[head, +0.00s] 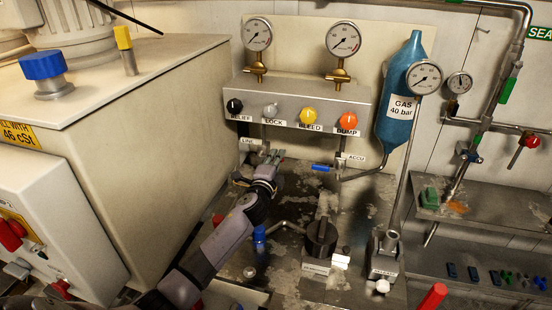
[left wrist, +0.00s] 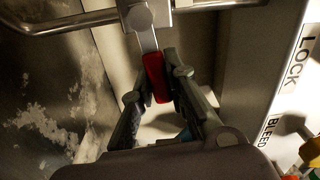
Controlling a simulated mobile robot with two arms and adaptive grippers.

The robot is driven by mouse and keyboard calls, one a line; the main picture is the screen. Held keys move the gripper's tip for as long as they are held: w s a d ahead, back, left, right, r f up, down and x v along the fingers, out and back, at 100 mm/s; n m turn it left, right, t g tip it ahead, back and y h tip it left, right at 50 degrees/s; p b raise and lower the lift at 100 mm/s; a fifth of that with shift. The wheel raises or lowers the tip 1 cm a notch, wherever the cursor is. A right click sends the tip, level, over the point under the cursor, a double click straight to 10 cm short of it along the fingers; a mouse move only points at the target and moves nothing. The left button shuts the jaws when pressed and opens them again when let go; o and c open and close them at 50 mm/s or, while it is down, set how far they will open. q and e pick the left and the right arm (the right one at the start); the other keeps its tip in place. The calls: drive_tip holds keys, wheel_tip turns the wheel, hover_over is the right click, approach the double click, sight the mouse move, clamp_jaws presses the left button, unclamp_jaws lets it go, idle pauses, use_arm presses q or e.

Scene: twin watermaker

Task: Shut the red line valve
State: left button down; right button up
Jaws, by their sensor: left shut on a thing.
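The red line valve handle (left wrist: 157,78) shows in the left wrist view, a red grip on a flat metal lever. The lever runs from a round pivot on the pipe (left wrist: 75,20) and points roughly crosswise to it. My left gripper (left wrist: 159,88) has its two fingers on either side of the red grip and is shut on it. In the head view my left gripper (head: 269,160) is below the LINE label (head: 250,142) and hides the valve there. My right gripper is not seen in either view.
A blue-handled valve (head: 322,167) by the ACCU label sits just right of my gripper. Above is the manifold with coloured knobs (head: 308,116) and gauges. A blue gas bottle (head: 402,95) stands to the right. A large beige tank (head: 150,130) bounds the left.

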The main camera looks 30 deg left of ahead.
use_arm(q)
drive_tip(key=shift+f+m, duration=0.3)
drive_tip(key=shift+m, duration=0.2)
drive_tip(key=c, duration=1.6)
unclamp_jaws()
drive_tip(key=shift+o, duration=0.2)
drive_tip(key=v, duration=1.2)
drive_tip(key=shift+f, duration=0.1)
